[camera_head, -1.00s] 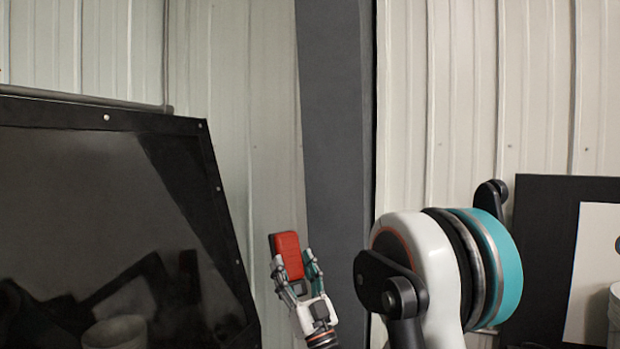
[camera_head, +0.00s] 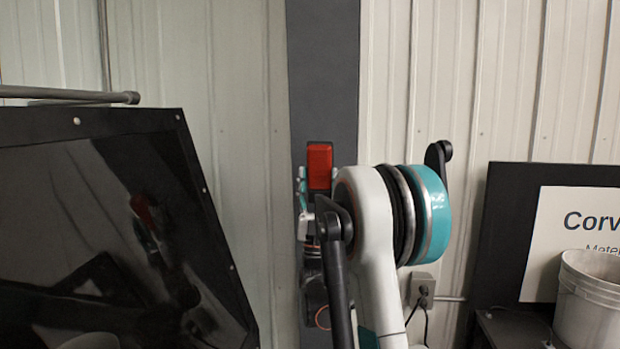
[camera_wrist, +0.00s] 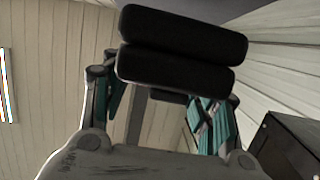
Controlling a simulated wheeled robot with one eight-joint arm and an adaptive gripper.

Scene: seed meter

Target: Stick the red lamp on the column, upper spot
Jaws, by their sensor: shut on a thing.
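The red lamp (camera_head: 319,166) is a small upright red block in the head view, seen in front of the dark grey column (camera_head: 323,75). My gripper (camera_head: 318,185) is shut on the lamp, with one finger at each side of it. My own arm hides the right finger's lower part and some of the column. I cannot tell whether the lamp touches the column.
A large black glossy panel (camera_head: 90,230) stands at the left and mirrors my arm. At the right are a black board with a white sign (camera_head: 580,240), a white bucket (camera_head: 590,300) and a wall socket (camera_head: 422,288). Pale ribbed wall (camera_head: 210,120) lies behind.

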